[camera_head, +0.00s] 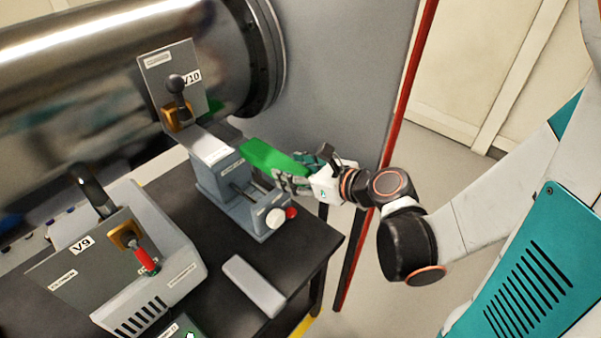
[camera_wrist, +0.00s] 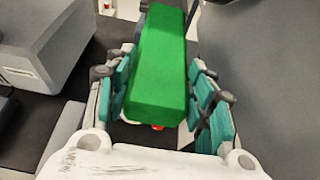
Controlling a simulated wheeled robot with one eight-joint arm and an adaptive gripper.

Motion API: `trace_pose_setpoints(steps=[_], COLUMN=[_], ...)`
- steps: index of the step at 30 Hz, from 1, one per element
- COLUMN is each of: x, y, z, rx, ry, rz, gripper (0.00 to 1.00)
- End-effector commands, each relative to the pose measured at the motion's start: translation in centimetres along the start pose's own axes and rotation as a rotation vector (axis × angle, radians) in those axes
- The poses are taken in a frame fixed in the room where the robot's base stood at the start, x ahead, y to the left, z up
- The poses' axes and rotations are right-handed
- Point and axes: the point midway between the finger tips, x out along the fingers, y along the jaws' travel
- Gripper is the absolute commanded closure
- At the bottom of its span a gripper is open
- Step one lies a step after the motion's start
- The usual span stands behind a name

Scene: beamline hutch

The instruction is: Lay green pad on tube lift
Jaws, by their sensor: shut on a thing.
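The green pad (camera_head: 268,156) is a long bright green block, held level or nearly so. My gripper (camera_head: 287,176) is shut on it near its right end, and the pad's far end points left. In the wrist view the green pad (camera_wrist: 158,85) lies lengthwise between the two teal-padded fingers of my gripper (camera_wrist: 162,95). The grey device that looks like the tube lift (camera_head: 213,178) stands on the black table, with a white knob and a red one at its front. The pad is beside and partly over it in the picture; I cannot tell whether they touch.
A large steel tube (camera_head: 110,70) runs above the table. Valve panel V10 (camera_head: 160,75) stands behind the lift, and the V9 box (camera_head: 80,262) is at left. A loose grey bar (camera_head: 253,286) lies on the black table (camera_head: 215,275). A red post (camera_head: 408,85) stands behind my arm.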

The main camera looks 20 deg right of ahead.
Motion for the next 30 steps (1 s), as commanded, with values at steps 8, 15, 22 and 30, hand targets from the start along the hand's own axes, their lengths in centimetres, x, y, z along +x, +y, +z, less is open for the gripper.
trace_pose_setpoints(steps=[8,15,22,30], x=[2.0,3.6,5.1,7.0], y=[0.0,0.0,0.0,0.0], z=[0.5,0.9,1.3,1.8], rx=[0.000,0.000,0.000,0.001], ry=[-0.001,-0.001,-0.001,-0.001], rz=[0.001,0.000,0.000,0.000], gripper=[0.88,0.88,0.88,0.88])
